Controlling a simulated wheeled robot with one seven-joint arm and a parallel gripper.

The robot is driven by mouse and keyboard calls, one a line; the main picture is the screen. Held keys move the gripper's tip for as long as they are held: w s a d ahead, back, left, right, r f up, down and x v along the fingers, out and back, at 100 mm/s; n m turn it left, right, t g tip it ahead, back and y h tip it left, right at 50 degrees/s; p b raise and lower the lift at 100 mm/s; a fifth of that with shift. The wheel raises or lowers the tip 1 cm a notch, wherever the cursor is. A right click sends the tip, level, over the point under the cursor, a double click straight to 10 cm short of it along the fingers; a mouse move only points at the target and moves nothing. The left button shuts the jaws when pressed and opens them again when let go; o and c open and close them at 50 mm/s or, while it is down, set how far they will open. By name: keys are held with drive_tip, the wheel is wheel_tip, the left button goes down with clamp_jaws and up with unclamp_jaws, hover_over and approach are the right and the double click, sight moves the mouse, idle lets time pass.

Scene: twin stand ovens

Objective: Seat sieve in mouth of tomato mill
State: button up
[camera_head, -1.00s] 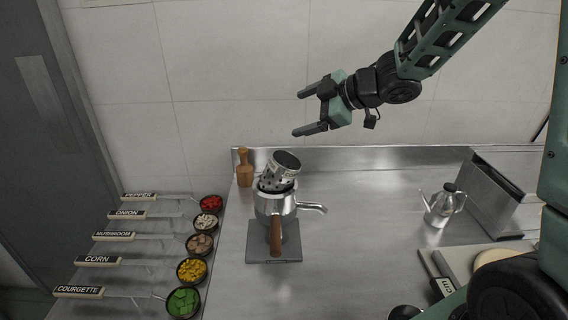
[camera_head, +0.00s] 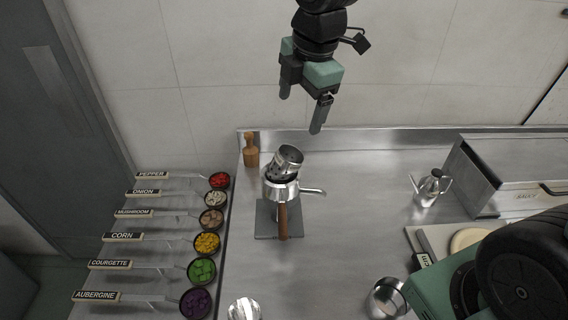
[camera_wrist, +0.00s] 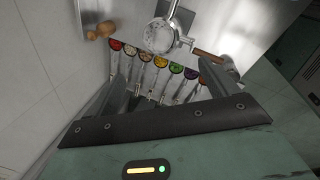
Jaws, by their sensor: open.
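The tomato mill (camera_head: 281,190) is a metal pot with a brown wooden handle and a side spout, standing on a dark square base. The perforated metal sieve (camera_head: 289,158) sits at the mill's mouth, visibly tilted, its rim leaning up and to the right.
A wooden pepper grinder (camera_head: 250,150) stands left of the mill. Bowls of chopped vegetables with labels, such as the corn bowl (camera_head: 207,243), line the left. A metal oil can (camera_head: 430,187) and a steel box (camera_head: 497,178) are on the right.

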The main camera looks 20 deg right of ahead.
approach(290, 152)
drive_tip(key=s+a+f, duration=0.2)
drive_tip(key=shift+d+p+x, duration=0.1)
drive_tip(key=shift+p+x, duration=0.5)
drive_tip(key=shift+x, duration=0.7)
drive_tip(key=shift+d+p+x, duration=0.15)
drive_tip(key=shift+p+x, duration=0.45)
drive_tip(key=shift+x, duration=0.75)
drive_tip(key=shift+s, duration=0.15)
drive_tip(key=c, duration=1.2)
drive_tip(key=shift+r, duration=0.1)
